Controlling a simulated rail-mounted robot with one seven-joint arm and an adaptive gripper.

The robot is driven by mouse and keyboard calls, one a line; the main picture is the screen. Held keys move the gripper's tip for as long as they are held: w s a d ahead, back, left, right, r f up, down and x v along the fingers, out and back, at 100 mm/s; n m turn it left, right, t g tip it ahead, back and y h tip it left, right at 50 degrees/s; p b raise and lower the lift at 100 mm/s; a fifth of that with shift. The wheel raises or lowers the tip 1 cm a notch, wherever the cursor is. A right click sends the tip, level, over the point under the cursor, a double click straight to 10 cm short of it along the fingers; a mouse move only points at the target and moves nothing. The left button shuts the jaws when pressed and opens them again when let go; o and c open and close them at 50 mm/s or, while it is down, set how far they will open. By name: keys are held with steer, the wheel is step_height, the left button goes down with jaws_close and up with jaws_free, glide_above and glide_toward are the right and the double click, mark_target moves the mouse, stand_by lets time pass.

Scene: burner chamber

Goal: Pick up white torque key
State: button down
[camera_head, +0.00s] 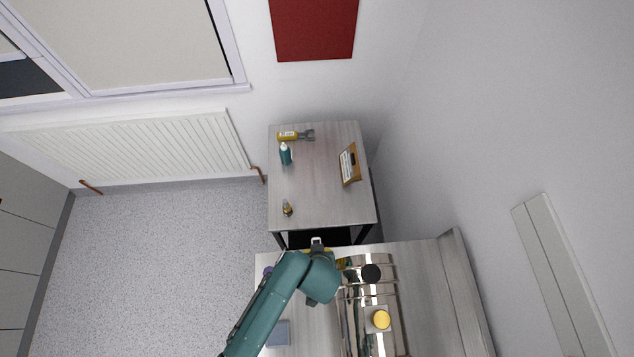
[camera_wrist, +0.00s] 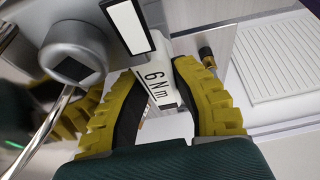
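The white torque key (camera_wrist: 153,72) fills the middle of the wrist view. My arm hides much of the key there.
Behind is a grey table (camera_head: 320,190) with a teal bottle (camera_head: 285,154), a clipboard (camera_head: 349,165) and a yellow-grey tool (camera_head: 290,136).

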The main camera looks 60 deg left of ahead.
steer(key=shift+f, duration=0.1)
step_height(320, 180, up, 11)
steer(key=shift+f, duration=0.15)
steer(key=c, duration=1.6)
jaws_free()
jaws_close()
